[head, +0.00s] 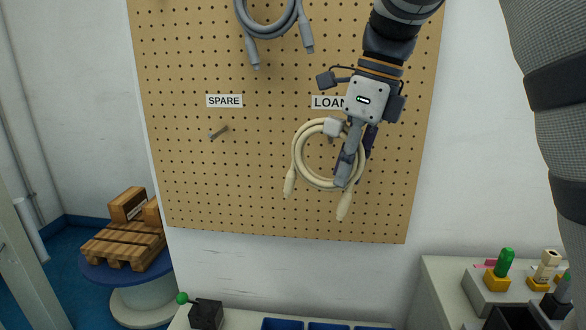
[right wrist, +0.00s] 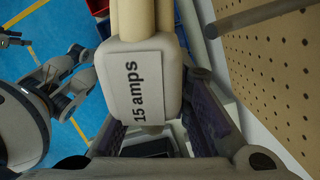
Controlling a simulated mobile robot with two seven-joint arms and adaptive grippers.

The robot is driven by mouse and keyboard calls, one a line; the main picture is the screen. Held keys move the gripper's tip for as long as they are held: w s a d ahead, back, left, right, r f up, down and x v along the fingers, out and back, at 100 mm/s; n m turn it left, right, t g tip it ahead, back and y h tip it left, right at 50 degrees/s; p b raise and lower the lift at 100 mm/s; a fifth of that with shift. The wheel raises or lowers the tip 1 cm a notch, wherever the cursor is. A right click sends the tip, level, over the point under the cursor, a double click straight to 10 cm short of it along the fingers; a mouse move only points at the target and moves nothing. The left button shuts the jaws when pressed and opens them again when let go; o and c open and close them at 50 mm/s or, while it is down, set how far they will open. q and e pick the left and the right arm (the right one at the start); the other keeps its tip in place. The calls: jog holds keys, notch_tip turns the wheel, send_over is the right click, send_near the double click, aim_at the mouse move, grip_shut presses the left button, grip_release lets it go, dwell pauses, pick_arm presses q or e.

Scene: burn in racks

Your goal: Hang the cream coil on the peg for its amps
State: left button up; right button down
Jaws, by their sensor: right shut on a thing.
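The cream coil (head: 301,165) hangs in front of the pegboard with its two plug ends down. My right gripper (head: 354,162) is shut on the coil. In the right wrist view the cream coil's pale block (right wrist: 140,85) sits between the fingers and reads "15 amps". A bare peg (head: 218,133) sticks out under the SPARE label (head: 224,101). A second label (head: 326,102) starting "LOAN" is partly hidden by my gripper. A grey peg-like rod (right wrist: 262,14) sticks out from the board in the right wrist view.
A grey coil (head: 270,27) hangs higher on the pegboard (head: 260,190). A wooden pallet-like stack (head: 130,235) rests on a round blue-topped stand at left. A black box with a green knob (head: 206,313) and blue bins (head: 282,324) are below. Connectors stand on a bench at right.

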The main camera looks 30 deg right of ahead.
jog(key=w+d+f, duration=0.2)
jog(key=w+d, duration=0.2)
jog(key=w, duration=0.1)
jog(key=shift+w+d, duration=0.25)
jog(key=shift+d, duration=0.15)
dwell(0.7)
jog(key=c, duration=1.4)
grip_release()
